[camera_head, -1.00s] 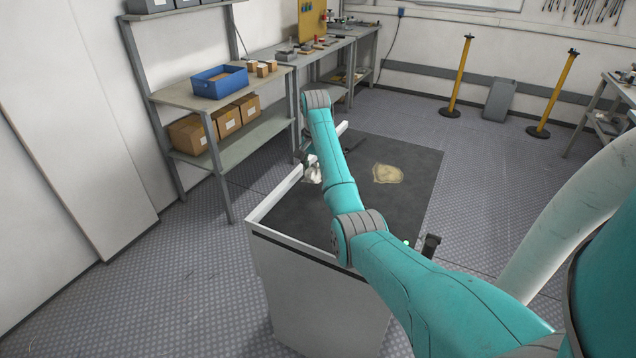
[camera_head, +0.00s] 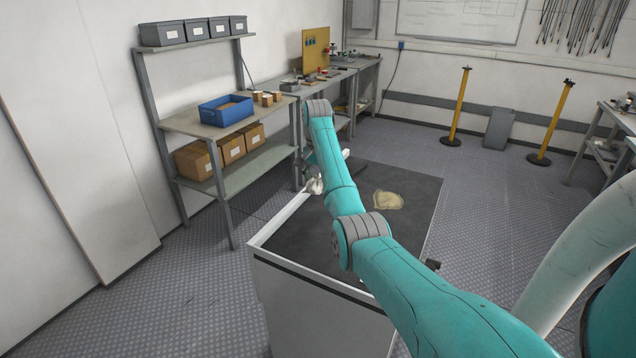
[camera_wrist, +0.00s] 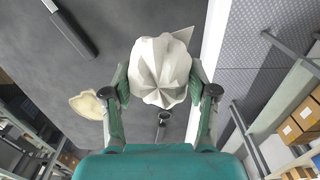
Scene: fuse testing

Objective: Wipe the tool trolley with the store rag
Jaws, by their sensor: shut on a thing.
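The tool trolley has a dark grey top (camera_head: 290,235) with a pale rim and stands in the middle of the head view. A cream, irregular patch (camera_head: 388,200) lies on the right half of its top; it also shows at the left of the wrist view (camera_wrist: 87,104). My gripper (camera_wrist: 160,82) is shut on a white, crumpled rag (camera_wrist: 160,68), which bunches up between the fingers. In the head view the rag (camera_head: 314,186) shows at the trolley's left side, partly behind my arm. I cannot tell whether it touches the top.
A shelf unit with a blue bin (camera_head: 226,110), brown boxes (camera_head: 232,148) and grey bins (camera_head: 193,31) stands left of the trolley. Workbenches stand behind and at the right. Two yellow posts (camera_head: 457,106) (camera_head: 552,122) stand at the back. The floor right of the trolley is clear.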

